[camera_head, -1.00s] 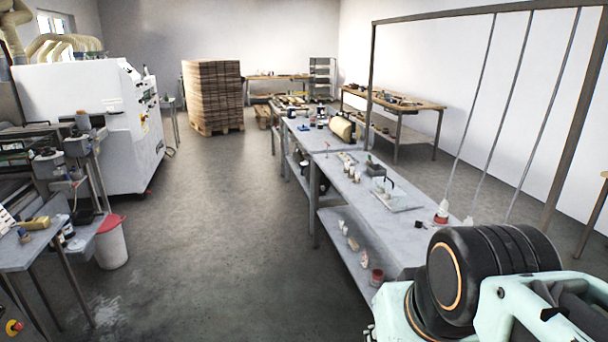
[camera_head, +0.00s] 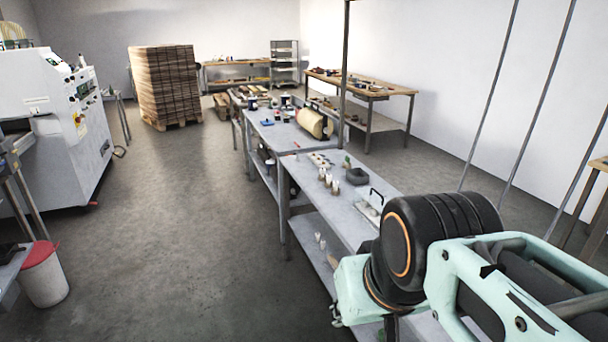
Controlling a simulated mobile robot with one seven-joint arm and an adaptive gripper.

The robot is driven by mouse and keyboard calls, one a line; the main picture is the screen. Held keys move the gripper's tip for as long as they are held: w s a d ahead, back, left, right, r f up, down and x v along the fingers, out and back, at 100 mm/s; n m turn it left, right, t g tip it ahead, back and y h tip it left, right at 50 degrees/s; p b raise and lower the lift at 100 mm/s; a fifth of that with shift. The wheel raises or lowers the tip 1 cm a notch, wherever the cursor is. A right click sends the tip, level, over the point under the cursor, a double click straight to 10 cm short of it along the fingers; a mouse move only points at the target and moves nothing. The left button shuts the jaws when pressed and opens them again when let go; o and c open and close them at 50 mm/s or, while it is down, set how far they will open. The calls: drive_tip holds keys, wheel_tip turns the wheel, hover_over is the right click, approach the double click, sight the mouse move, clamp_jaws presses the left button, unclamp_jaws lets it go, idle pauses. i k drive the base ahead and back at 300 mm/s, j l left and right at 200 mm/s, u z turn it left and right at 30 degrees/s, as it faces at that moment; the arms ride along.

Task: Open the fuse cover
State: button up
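I cannot make out a fuse cover in the head view. A large white machine (camera_head: 50,120) stands at the left, with a panel of small controls (camera_head: 85,90) on its right-hand face. My arm, mint green and black, fills the lower right of the head view, over the near end of the grey workbench. My gripper does not show clearly, so whether it is open or shut is not visible.
A long grey workbench (camera_head: 310,212) with small bottles and tools runs down the middle right. A stack of brown boards (camera_head: 165,85) stands at the back left. A white bin with a red lid (camera_head: 44,275) is at lower left. The floor between is clear.

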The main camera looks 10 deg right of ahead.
sight(377, 199)
drive_tip(key=i, duration=1.2)
